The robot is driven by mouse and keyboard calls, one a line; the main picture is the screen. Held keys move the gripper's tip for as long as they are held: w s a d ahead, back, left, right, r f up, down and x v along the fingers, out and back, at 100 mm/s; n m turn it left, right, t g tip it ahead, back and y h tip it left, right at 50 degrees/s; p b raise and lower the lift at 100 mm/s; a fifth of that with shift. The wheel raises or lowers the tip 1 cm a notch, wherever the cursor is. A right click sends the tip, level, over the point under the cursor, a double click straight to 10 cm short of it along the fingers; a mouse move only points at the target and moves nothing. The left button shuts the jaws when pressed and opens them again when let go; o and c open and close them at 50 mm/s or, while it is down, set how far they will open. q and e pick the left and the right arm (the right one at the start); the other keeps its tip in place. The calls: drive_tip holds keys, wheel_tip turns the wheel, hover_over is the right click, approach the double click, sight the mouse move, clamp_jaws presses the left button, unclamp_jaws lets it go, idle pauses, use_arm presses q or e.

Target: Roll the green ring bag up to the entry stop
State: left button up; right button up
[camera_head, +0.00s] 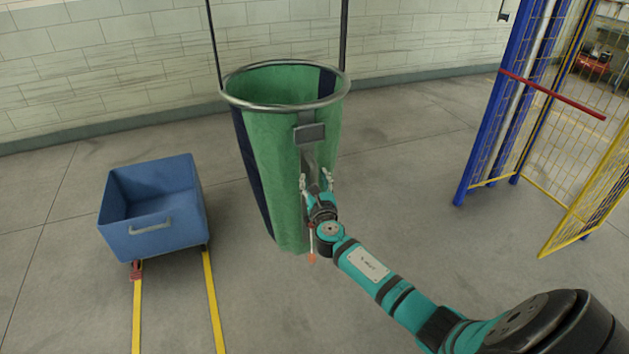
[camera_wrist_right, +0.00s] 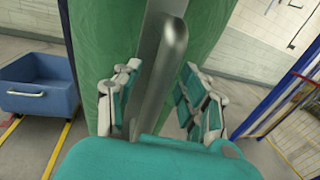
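The green ring bag (camera_head: 275,165) hangs upright below two dark uprights, with a metal ring (camera_head: 232,101) around its open top and dark blue stripes. A grey plate (camera_head: 310,133) and a metal handle bar (camera_head: 308,158) are on its near side. My right gripper (camera_head: 317,181) is at this bar. In the right wrist view my right gripper (camera_wrist_right: 160,92) is open, its fingers on either side of the handle bar (camera_wrist_right: 158,75), with a visible gap on the right. The green bag (camera_wrist_right: 110,35) fills the background there. My left gripper is not in view. I cannot identify the entry stop for certain.
A blue bin (camera_head: 155,210) stands left of the bag at the end of two yellow floor lines (camera_head: 213,300). At the right are blue posts (camera_head: 492,120), a red bar (camera_head: 550,94) and yellow mesh panels (camera_head: 590,200). The floor between bag and posts is clear.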

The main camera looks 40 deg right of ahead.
clamp_jaws()
drive_tip(key=shift+w+f, duration=0.2)
drive_tip(key=shift+f, duration=0.15)
